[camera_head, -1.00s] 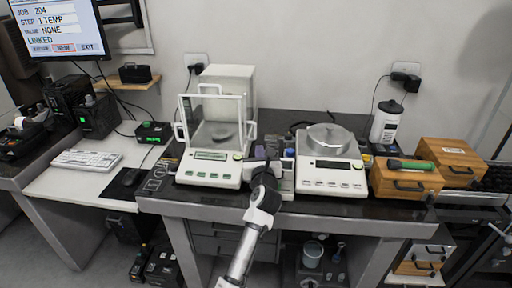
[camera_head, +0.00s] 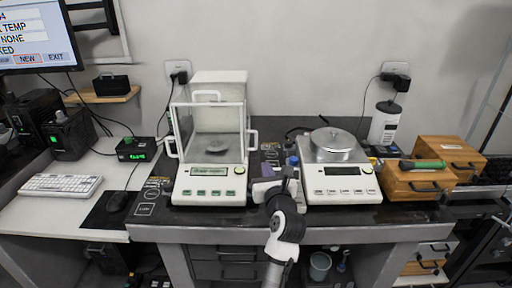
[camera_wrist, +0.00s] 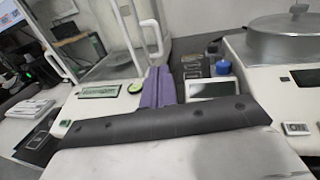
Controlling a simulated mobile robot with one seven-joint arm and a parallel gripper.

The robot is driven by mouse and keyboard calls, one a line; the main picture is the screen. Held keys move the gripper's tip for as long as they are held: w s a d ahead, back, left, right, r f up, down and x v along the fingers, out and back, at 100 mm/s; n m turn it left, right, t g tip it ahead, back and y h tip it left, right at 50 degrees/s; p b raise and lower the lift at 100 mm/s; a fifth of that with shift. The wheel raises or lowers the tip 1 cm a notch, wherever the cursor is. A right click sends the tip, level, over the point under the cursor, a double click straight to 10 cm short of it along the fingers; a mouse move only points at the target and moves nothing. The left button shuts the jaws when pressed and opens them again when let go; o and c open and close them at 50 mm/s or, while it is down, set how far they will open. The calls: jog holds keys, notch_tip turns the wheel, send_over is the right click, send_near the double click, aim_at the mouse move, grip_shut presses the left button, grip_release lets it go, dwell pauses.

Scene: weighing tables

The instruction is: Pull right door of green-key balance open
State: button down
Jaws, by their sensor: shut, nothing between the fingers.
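The green-key balance (camera_head: 209,185) stands on the dark bench left of centre, with green keys on its front and a clear, white-framed draft shield. Its right door handle (camera_head: 252,139) is a white loop on the right side; it also shows in the wrist view (camera_wrist: 151,38). The right door appears closed. My gripper (camera_head: 266,188) is in front of the gap between the two balances, below and right of that handle, and apart from it. In the wrist view its purple fingers (camera_wrist: 157,88) are together and empty. The head view does not show the fingertips clearly.
A second balance (camera_head: 340,190) with a round steel pan stands close on the right. A small device with a display (camera_wrist: 212,90) and a blue-capped item (camera_wrist: 223,67) fill the gap between. Wooden drawer boxes (camera_head: 415,183) stand farther right; a keyboard (camera_head: 60,185) lies left.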

jog(key=w+a+p, duration=0.2)
jog(key=w, duration=1)
jog(key=shift+a+p, duration=0.2)
jog(key=shift+p, duration=0.1)
